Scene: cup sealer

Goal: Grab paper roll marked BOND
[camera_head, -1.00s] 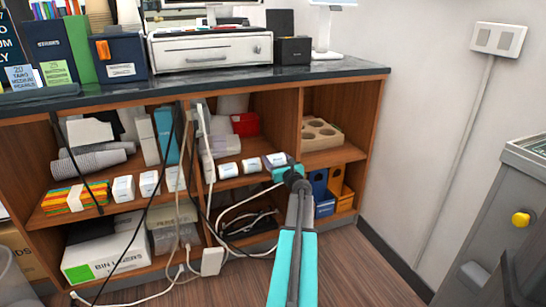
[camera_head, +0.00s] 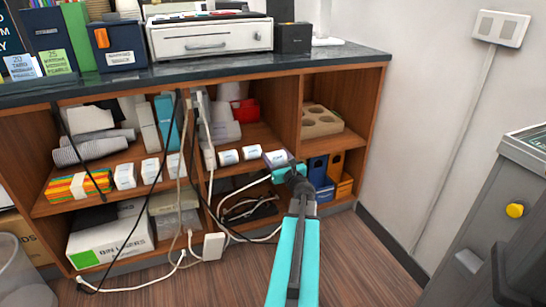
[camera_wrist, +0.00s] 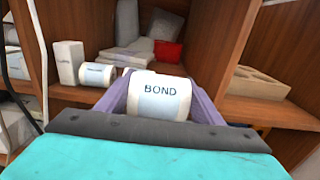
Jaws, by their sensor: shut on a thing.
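The white paper roll marked BOND (camera_wrist: 158,96) is between the two purple fingers of my gripper (camera_wrist: 157,108) in the wrist view. Its printed label faces the camera and reads upright. The fingers press on its left and right sides. In the head view my gripper (camera_head: 279,164) is at the front of the middle shelf, right of two other white rolls. The roll (camera_head: 275,157) shows there just beyond my teal wrist. Whether its underside still touches the shelf is hidden.
Hanging cables (camera_head: 208,140) run down on the left. The floor (camera_head: 355,265) on the right is clear.

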